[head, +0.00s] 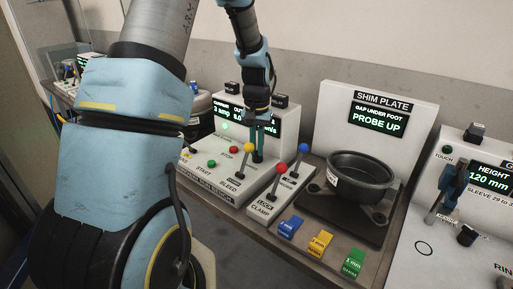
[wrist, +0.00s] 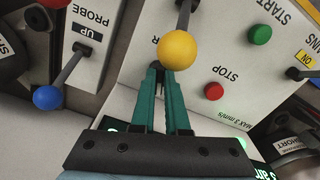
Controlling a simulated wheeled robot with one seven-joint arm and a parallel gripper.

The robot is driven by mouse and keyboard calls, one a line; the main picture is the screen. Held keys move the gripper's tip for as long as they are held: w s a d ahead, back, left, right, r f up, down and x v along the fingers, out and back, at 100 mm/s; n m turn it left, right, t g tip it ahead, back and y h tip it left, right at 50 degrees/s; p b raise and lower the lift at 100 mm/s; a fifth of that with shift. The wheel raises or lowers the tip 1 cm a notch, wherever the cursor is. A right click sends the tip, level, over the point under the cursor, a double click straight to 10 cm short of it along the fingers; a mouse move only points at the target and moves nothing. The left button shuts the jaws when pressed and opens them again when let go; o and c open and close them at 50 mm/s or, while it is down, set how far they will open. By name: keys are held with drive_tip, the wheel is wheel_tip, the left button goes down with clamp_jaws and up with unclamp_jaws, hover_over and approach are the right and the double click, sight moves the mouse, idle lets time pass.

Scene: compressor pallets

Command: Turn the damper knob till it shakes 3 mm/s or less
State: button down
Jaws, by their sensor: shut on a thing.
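My gripper (head: 258,157) points down at the sloped panel of the test station, behind the yellow-balled lever. In the wrist view its two green fingers (wrist: 162,72) are shut on a small dark knob, the damper knob (wrist: 155,70), which is mostly hidden by the fingers and the yellow ball. A partly covered label ending in R is beside it. The station's display (head: 226,110) glows green; my arm covers part of it, and its reading in mm/s is not clear. A print on the panel in the wrist view reads MAX 3 mm/s.
The yellow bleed lever (wrist: 177,50) stands close to my fingers. The red stop button (wrist: 214,91) and green start button (wrist: 260,35) are nearby. The blue-balled probe lever (wrist: 47,97) and red-balled clamp lever (head: 281,168) stand to one side. A black pot (head: 360,176) sits at the shim plate station.

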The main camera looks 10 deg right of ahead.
drive_tip(key=n, duration=0.5)
drive_tip(key=shift+d+n, duration=0.2)
drive_tip(key=shift+n, duration=0.1)
idle(0.5)
drive_tip(key=c, duration=0.9)
unclamp_jaws()
wheel_tip(320, 180, up, 11)
drive_tip(key=shift+f+b, duration=0.1)
drive_tip(key=shift+b, duration=0.85)
